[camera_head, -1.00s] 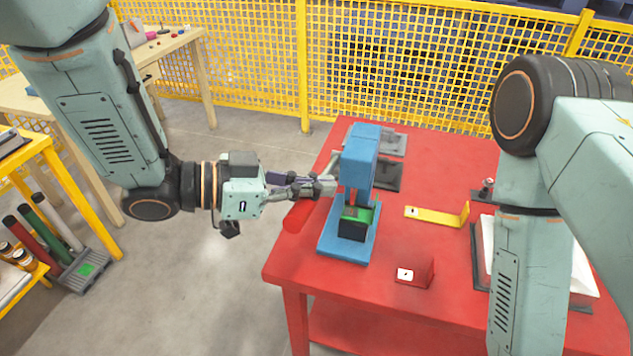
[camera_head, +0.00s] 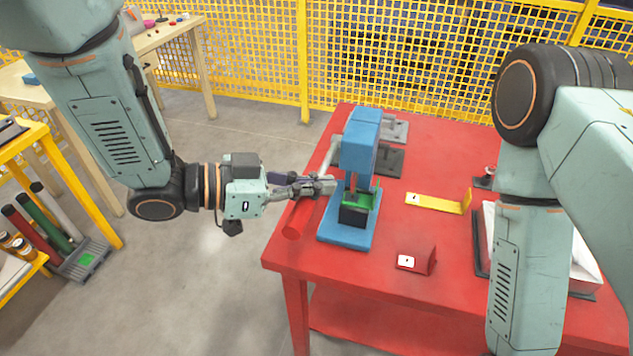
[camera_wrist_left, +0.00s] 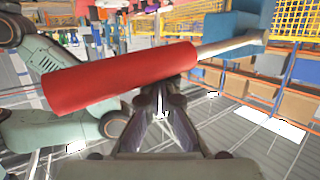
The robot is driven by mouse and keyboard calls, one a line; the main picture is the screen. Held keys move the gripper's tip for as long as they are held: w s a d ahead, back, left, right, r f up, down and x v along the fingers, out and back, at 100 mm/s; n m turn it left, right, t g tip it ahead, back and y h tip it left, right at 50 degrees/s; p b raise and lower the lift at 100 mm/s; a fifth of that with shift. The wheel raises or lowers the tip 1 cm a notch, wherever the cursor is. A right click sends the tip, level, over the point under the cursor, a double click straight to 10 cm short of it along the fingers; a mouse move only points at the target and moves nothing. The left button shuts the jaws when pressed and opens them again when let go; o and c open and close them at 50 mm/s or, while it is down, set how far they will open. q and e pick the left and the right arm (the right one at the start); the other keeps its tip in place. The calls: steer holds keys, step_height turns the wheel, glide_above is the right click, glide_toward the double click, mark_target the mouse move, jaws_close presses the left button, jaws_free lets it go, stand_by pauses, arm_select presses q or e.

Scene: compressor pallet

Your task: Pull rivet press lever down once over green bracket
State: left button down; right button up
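The blue rivet press (camera_head: 361,140) stands on the red table (camera_head: 425,130). The green bracket (camera_head: 374,199) sits on a black block at its foot, under the press head. The press lever's red handle (camera_head: 297,219) points out to the left, tilted down. My left gripper (camera_head: 327,187) is at the handle's inner part, left of the press. In the wrist view the red handle (camera_wrist_left: 115,80) lies across the left gripper's tips (camera_wrist_left: 164,92), which are close together. The handle does not sit between the fingers. Exact contact is hard to tell. My right gripper is outside the view.

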mark_target(317, 200)
arm_select(q)
steer(key=shift+f, duration=0.15)
steer(key=shift+f+b, duration=0.75)
steer(key=shift+f, duration=0.65)
steer(key=shift+r+p, duration=4.55)
steer(key=shift+p, duration=0.3)
steer(key=shift+r+p, duration=1)
step_height(317, 200, up, 3)
steer(key=p, duration=0.3)
steer(key=shift+r, duration=0.15)
steer(key=shift+w, duration=0.1)
